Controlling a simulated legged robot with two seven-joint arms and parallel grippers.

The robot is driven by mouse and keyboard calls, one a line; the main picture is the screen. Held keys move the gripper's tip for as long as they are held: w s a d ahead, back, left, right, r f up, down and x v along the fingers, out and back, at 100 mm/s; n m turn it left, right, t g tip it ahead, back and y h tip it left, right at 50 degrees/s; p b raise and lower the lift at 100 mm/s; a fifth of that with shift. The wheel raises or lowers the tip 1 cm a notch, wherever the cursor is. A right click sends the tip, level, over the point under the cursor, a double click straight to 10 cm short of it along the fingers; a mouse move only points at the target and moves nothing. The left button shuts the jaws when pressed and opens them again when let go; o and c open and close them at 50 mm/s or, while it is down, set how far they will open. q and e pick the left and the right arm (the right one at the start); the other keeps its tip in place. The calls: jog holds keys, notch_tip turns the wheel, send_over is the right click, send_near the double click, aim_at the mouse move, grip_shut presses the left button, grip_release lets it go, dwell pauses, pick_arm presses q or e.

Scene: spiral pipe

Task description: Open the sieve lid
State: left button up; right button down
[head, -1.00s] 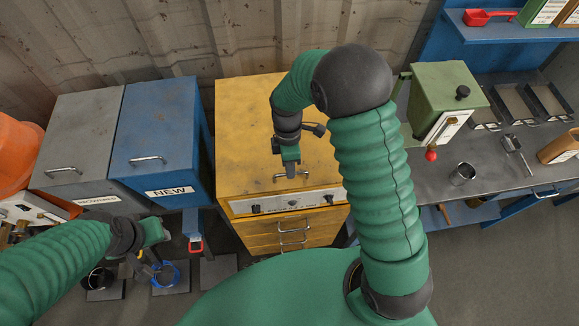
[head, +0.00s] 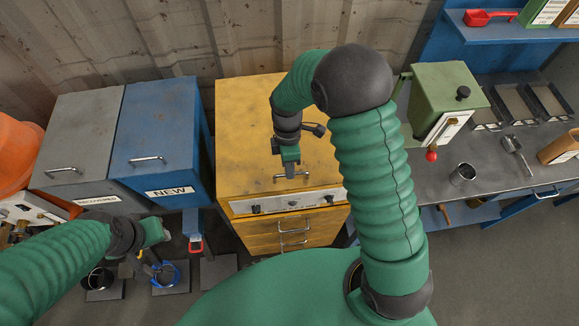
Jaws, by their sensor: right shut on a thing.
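The sieve is a yellow cabinet (head: 243,130) in the middle, with a flat top lid and a metal handle (head: 281,177) near the lid's front edge. A front panel with knobs (head: 262,206) sits below the lid. The lid looks closed. My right gripper (head: 290,171) points down from above and is shut on the lid handle; its fingertips hide part of the handle. My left gripper (head: 158,232) is at the lower left, in front of the blue box and away from the sieve; its fingers are too small to read.
A blue box marked NEW (head: 160,125) and a grey box (head: 78,140) stand left of the sieve. A green machine (head: 440,95) and a metal cup (head: 463,173) are on the bench at right. A blue ring-shaped thing (head: 166,274) lies below my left gripper.

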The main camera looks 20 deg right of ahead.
jog(key=shift+w+a, duration=0.1)
jog(key=w+d+r+p, duration=0.1)
jog(key=w+r+p, duration=0.4)
jog(key=r, duration=0.8)
jog(key=w+d+r+p, duration=0.2)
jog(key=w+r+p, duration=0.4)
jog(key=r+p, duration=0.6)
jog(key=shift+d+r, duration=0.15)
jog(key=shift+r, duration=0.25)
